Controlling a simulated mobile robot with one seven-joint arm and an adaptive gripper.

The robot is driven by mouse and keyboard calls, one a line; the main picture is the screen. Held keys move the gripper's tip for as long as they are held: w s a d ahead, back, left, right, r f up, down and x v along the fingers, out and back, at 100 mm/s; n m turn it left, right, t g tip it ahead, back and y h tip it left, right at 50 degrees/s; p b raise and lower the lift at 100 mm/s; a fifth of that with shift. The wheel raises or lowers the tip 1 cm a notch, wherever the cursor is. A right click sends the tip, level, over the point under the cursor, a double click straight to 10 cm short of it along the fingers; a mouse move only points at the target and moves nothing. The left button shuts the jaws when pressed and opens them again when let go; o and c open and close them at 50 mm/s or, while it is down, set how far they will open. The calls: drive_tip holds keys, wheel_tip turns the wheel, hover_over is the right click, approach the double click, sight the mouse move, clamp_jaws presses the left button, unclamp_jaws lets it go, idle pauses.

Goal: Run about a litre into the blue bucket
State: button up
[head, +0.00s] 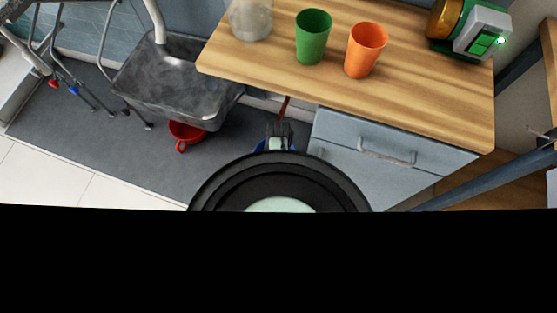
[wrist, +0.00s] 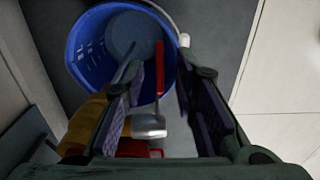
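The blue bucket (wrist: 90,62) shows in the wrist view, seen from above into its open mouth, with pale volume marks on its inner wall. I cannot tell whether it holds water, and no stream shows. A red lever-like bar (wrist: 160,68) with a silvery metal end (wrist: 148,128) lies across the view above the bucket, beside a yellow brass-like part (wrist: 84,128). My gripper (wrist: 160,92) is open, its fingers on either side of the red bar, with no clear contact. In the head view, my gripper (head: 281,137) is below the counter edge, mostly hiding a sliver of blue.
A wooden counter (head: 420,110) carries a green cup (head: 313,38), an orange cup (head: 365,50), a clear jar (head: 250,18) and a device with a green display (head: 483,40). A grey basin (head: 170,85) stands left, a red vessel (head: 186,132) under it. Drawers (head: 385,150) are right.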

drive_tip(key=shift+f, duration=0.25)
drive_tip(key=shift+c, duration=0.5)
clamp_jaws()
